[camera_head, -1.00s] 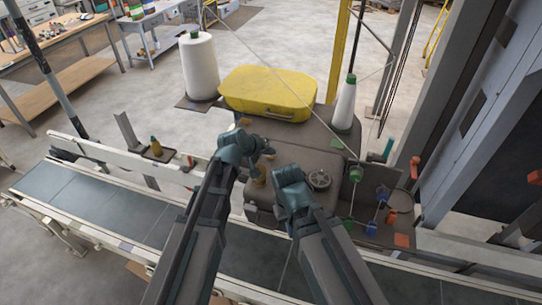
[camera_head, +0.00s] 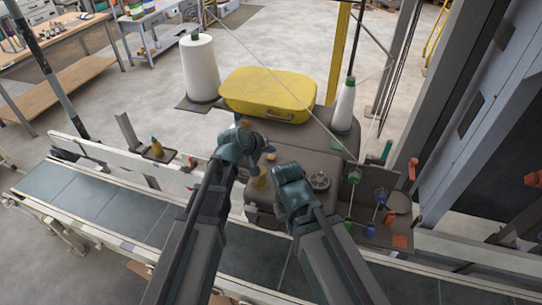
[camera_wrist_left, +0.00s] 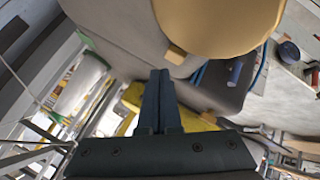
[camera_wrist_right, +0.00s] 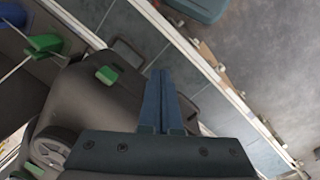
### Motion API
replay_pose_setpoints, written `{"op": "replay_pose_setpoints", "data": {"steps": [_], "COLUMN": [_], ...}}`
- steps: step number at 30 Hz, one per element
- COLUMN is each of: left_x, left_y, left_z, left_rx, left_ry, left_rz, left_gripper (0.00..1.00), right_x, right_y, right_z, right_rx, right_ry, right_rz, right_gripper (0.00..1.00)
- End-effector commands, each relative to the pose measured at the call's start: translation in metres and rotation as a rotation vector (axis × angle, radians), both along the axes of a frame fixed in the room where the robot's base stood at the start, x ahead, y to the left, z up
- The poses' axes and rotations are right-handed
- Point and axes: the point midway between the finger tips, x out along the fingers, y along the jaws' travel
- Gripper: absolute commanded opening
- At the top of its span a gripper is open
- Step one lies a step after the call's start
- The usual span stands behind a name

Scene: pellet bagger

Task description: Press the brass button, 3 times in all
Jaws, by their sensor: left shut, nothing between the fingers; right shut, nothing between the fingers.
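A brass-coloured round button (camera_head: 261,178) shows on the dark machine top in the head view, between my two grippers. In the left wrist view a large tan round face (camera_wrist_left: 215,18) fills the top edge, very close to the camera. A small tan block (camera_wrist_left: 175,54) sits just beyond the fingertips there; I cannot tell whether they touch. My left gripper (camera_head: 257,145) is shut and empty over the machine top, its fingers (camera_wrist_left: 159,75) together. My right gripper (camera_head: 288,190) is shut and empty above the machine's near part, its closed fingers (camera_wrist_right: 159,75) apart from the surface.
A yellow cover (camera_head: 268,92) and white thread cones (camera_head: 199,66) are behind. Coloured knobs and threads (camera_head: 380,197) stand at right. A conveyor (camera_head: 120,210) runs along the front.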

Motion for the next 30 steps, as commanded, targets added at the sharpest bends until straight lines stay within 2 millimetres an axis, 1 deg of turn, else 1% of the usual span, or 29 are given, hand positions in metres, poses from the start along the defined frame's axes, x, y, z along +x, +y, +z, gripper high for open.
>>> {"op": "replay_pose_setpoints", "data": {"steps": [4,7,23,25,30], "left_x": [0.0,0.0,0.0,0.0,0.0], "left_y": [0.0,0.0,0.0,0.0,0.0], "left_z": [0.002,0.009,0.059,0.062,0.06], "left_rx": [0.0,0.0,0.0,0.0,0.0], "left_ry": [0.0,0.0,0.0,0.0,0.0], "left_rz": [0.0,0.0,0.0,0.0,0.0], "left_gripper": [0.0,0.0,0.0,0.0,0.0], "right_x": [0.0,0.0,0.0,0.0,0.0], "right_y": [0.0,0.0,0.0,0.0,0.0], "right_z": [0.002,0.009,0.059,0.062,0.06], "right_rx": [0.0,0.0,0.0,0.0,0.0], "right_ry": [0.0,0.0,0.0,0.0,0.0], "right_rz": [0.0,0.0,0.0,0.0,0.0], "right_gripper": [0.0,0.0,0.0,0.0,0.0]}}
